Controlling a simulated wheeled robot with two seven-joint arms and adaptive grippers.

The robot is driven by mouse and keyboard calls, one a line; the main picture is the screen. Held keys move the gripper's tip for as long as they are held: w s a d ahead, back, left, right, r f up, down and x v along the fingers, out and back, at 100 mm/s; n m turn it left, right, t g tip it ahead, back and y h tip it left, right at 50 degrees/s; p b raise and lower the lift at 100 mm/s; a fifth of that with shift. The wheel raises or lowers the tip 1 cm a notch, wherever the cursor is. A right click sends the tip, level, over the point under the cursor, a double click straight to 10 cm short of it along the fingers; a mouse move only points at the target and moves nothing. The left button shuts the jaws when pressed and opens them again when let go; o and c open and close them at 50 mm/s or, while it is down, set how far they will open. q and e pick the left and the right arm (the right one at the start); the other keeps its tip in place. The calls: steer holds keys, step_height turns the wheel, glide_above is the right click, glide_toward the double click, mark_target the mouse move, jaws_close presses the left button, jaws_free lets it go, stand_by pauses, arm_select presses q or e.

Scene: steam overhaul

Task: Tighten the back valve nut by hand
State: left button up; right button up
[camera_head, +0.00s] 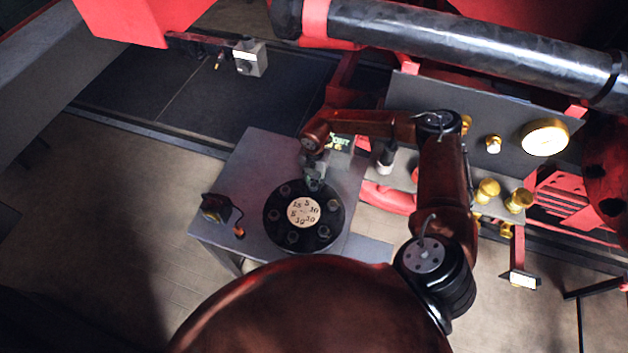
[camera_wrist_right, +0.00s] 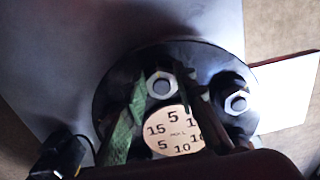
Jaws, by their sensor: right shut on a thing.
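The round black valve flange (camera_head: 277,228) lies on the grey table, with a cream dial plate (camera_head: 303,212) of printed numbers at its centre and several nuts around its rim. My right gripper (camera_head: 314,183) reaches down to the back edge of the flange and hides the back nut in the head view. In the right wrist view, the back nut (camera_wrist_right: 161,84) is a bright hex nut between the two fingers of my right gripper (camera_wrist_right: 163,98), which is shut on it. Another nut (camera_wrist_right: 238,102) sits to the right. My left gripper is not in view.
A small black and red device (camera_head: 215,207) stands on the left of the grey table (camera_head: 258,160). A dark bottle-like object (camera_head: 386,155) stands right of my forearm. Brass valves (camera_head: 487,190) and a gauge (camera_head: 545,137) are at the right. A black pipe (camera_head: 450,42) crosses the top.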

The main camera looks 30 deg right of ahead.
mark_target(314, 182)
steer(key=shift+o, duration=0.2)
steer(key=o, duration=1.1)
step_height(314, 182, up, 12)
steer(key=shift+f, duration=0.1)
stand_by(0.5)
